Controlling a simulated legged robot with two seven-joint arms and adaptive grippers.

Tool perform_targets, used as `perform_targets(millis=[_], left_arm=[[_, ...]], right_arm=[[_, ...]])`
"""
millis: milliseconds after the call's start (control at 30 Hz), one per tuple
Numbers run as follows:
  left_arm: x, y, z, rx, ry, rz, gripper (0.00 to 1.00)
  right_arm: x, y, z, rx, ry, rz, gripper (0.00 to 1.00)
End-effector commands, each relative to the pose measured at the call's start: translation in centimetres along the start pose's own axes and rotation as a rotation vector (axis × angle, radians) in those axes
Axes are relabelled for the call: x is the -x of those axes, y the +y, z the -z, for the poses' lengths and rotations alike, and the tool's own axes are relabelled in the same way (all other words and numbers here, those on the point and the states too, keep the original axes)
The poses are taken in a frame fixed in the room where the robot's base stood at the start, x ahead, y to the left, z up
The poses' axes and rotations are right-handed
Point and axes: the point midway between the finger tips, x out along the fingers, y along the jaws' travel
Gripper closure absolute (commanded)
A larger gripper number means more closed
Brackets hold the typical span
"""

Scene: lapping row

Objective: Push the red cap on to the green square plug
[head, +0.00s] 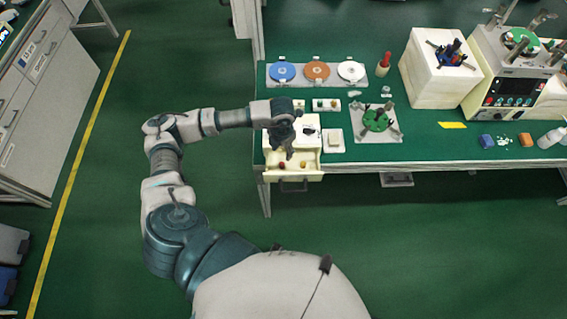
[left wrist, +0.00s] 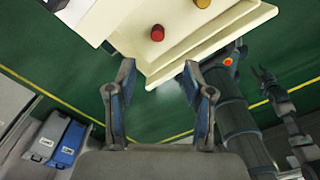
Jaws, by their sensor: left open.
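The red cap (head: 283,165) lies in the open cream drawer (head: 309,172) at the left front of the green bench, beside a yellow cap (head: 303,164). In the left wrist view, the red cap (left wrist: 157,33) and the yellow cap (left wrist: 203,3) show in the drawer, beyond the fingers. My left gripper (head: 287,152) is at the drawer, above its left part; its two fingers are apart with nothing between them (left wrist: 158,78). I cannot make out the green square plug. A dark forked end (left wrist: 263,80) at right in the wrist view may be my right gripper; its jaws are unclear.
Blue, orange and white discs (head: 317,71) stand at the back left. A red-topped piece (head: 384,63) stands right of them. A green plate (head: 376,119) with upright posts and a white block (head: 440,75) stand further right.

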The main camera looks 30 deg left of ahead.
Motion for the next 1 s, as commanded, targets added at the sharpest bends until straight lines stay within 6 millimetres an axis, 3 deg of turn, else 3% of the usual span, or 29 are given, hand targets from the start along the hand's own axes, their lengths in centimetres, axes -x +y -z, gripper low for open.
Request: perform_targets(millis=[100, 200, 433, 700, 1000], left_arm=[[-2.7, 0.0, 0.1, 0.001, 0.004, 0.001, 0.48], [-4.2, 0.0, 0.0, 0.001, 0.002, 0.002, 0.48], [-6.1, 0.0, 0.0, -0.001, 0.001, 0.002, 0.48], [-10.0, -0.1, -0.1, -0.001, 0.001, 0.002, 0.48], [-10.6, 0.1, -0.1, -0.002, -0.001, 0.003, 0.51]], right_arm=[[0.1, -0.1, -0.1, -0.001, 0.002, 0.0, 0.6], [0.1, -0.1, -0.2, -0.001, 0.001, 0.0, 0.6], [0.2, -0.1, -0.4, -0.001, 0.0, 0.001, 0.6], [0.4, -0.2, -0.8, -0.001, -0.003, 0.002, 0.6], [0.4, -0.2, -0.7, 0.0, 0.0, 0.002, 0.6]])
